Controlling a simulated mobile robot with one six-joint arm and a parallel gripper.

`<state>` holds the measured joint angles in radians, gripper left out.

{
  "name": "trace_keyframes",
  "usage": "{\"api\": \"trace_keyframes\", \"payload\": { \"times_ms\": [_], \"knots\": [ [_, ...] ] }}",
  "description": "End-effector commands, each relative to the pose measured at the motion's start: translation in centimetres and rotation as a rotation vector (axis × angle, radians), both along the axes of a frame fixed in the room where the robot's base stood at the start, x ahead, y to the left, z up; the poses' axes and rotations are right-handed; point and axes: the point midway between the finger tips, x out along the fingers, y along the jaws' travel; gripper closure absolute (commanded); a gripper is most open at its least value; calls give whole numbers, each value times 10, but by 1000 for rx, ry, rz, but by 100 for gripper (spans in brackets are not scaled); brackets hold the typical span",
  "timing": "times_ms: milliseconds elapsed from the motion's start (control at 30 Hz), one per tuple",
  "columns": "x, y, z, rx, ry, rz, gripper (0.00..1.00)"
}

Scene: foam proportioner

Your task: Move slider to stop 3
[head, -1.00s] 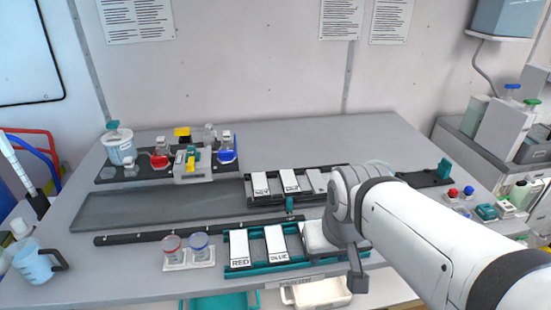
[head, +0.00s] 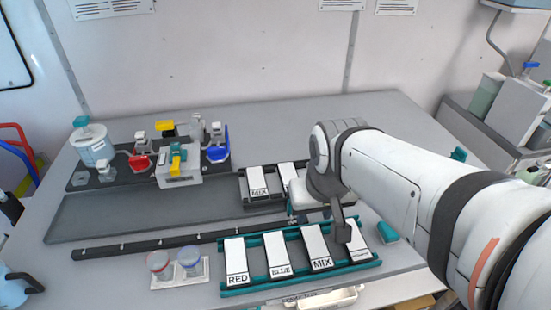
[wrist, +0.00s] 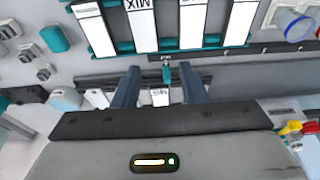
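The slider is a small teal knob (wrist: 167,73) in the wrist view, at the long black rail (wrist: 150,76). My gripper (wrist: 158,78) is open, with a dark blue finger on each side of the knob and a gap to it on both sides. I cannot tell whether the fingers reach down to its height. In the head view the black rail (head: 165,243) runs across the table with small light marks along it. The stop numbers are too small to read. My wrist covers the rail's right part, and the slider is hidden there.
A teal rack (head: 285,288) with labelled white slabs stands just in front of the rail. A second, dark rack (head: 262,201) stands behind it. Two small jars (head: 175,263) sit at the front. A dark tray (head: 120,215) lies clear behind the rail's left part.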

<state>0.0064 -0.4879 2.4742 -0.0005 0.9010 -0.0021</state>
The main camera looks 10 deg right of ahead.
Motion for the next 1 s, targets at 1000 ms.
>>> {"api": "trace_keyframes", "payload": {
  "times_ms": [1000],
  "knots": [
    [147, 6, -87, 1, 260, 7, 62]
  ]
}}
